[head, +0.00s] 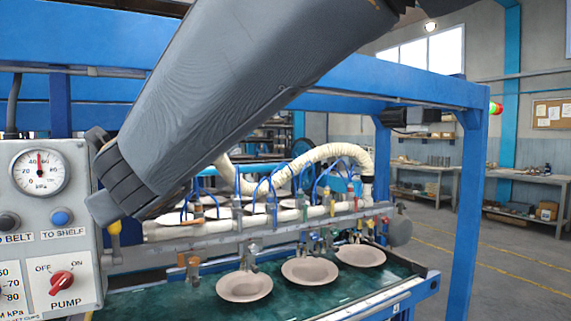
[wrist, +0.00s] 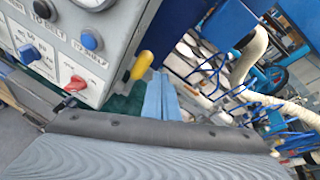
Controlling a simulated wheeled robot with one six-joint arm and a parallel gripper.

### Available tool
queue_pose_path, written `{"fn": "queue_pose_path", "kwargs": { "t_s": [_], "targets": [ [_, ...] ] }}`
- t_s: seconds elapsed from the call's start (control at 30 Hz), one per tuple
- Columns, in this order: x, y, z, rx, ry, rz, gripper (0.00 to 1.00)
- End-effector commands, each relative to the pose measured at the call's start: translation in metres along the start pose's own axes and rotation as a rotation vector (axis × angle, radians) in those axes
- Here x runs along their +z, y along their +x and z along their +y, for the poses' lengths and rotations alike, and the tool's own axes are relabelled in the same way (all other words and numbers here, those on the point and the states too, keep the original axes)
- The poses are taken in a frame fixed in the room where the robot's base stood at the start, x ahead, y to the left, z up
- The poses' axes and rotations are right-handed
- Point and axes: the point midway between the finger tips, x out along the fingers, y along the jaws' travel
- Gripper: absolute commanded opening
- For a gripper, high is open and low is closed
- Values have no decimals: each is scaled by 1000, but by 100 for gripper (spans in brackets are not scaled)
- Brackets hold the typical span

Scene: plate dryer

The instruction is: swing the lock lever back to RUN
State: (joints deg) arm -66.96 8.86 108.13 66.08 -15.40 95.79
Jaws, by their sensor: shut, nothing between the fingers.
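The lock lever appears to be the yellow-handled lever (wrist: 141,66) at the right edge of the control panel in the wrist view. In the head view a small part of a yellow handle (head: 114,227) shows just below my wrist, beside the panel. My gripper's two blue fingers (wrist: 162,97) are together and empty in the wrist view. They lie just right of and below the yellow handle; whether they touch it I cannot tell. In the head view my arm hides the fingers. No RUN mark is readable.
The grey control panel (head: 20,210) with gauge, buttons and red PUMP knob (head: 62,283) stands close on the left. A suction rail (head: 240,224) with blue hoses runs right, above several plates on a green belt (head: 190,300). A blue frame post (head: 464,220) stands at right.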

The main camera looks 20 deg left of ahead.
Motion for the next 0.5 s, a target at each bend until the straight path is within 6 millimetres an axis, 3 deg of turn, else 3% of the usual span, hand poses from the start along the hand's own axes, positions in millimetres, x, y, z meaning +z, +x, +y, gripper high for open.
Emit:
{"fn": "queue_pose_path", "kwargs": {
  "t_s": [0.03,0.2,0.5],
  "targets": [
    [17,-10,-7,-1,4,-6,0],
    [43,-27,-19,4,2,-3,0],
    [64,-41,-33,4,1,-1,0]
  ]
}}
